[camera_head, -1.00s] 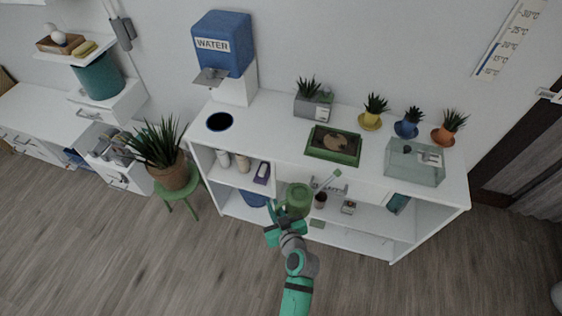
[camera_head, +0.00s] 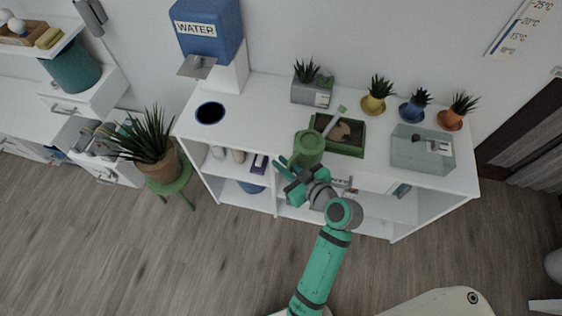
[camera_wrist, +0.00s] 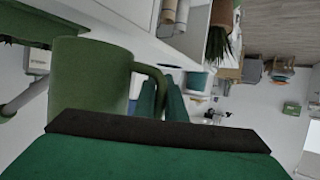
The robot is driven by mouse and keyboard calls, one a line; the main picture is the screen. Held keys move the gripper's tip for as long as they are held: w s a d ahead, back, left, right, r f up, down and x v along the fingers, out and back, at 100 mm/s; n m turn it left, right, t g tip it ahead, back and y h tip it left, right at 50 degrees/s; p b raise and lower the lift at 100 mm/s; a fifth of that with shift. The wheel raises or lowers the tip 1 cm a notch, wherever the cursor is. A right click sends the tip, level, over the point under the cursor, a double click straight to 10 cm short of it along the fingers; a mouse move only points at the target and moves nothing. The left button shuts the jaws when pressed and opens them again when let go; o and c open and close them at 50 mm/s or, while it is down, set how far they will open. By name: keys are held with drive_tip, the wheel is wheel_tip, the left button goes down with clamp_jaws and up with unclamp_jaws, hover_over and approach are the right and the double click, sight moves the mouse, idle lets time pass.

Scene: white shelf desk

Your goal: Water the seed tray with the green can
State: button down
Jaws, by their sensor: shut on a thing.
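The green watering can (camera_head: 308,146) is held in the air at the desk's front edge, left of the seed tray, with its spout pointing up and right over the tray. My gripper (camera_head: 291,172) is shut on the can's handle. In the wrist view the can (camera_wrist: 90,80) stands close in front, and its handle runs between my gripper's fingers (camera_wrist: 162,98). The seed tray (camera_head: 346,148) is a dark green box of brown soil with a lighter patch, on the desk top. The can's spout hides part of its left side.
A blue water dispenser (camera_head: 208,32) stands at the back left, near a dark round opening (camera_head: 210,113). Small potted plants (camera_head: 375,95) line the back. A clear box (camera_head: 422,150) sits to the right. A plant on a green stool (camera_head: 170,186) stands at left.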

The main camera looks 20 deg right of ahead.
drive_tip(key=shift+s, duration=0.1)
drive_tip(key=r, duration=0.1)
drive_tip(key=r+m+y, duration=0.1)
drive_tip(key=a+r+m, duration=0.1)
drive_tip(key=shift+s+r+g+y, duration=0.3)
drive_tip(key=shift+s+r+g, duration=0.1)
idle(0.4)
drive_tip(key=shift+a, duration=0.1)
idle(0.4)
drive_tip(key=shift+w+d+r+m+g+y, duration=0.15)
drive_tip(key=shift+r+m+y, duration=0.15)
drive_tip(key=shift+r, duration=0.3)
drive_tip(key=shift+d+r+m+g+y, duration=0.1)
drive_tip(key=shift+r+m+y, duration=0.05)
drive_tip(key=shift+r+m, duration=0.4)
drive_tip(key=shift+w+d+r+m+g+y, duration=0.15)
drive_tip(key=shift+r+m+y, duration=0.1)
drive_tip(key=shift+r, duration=0.4)
idle(3.6)
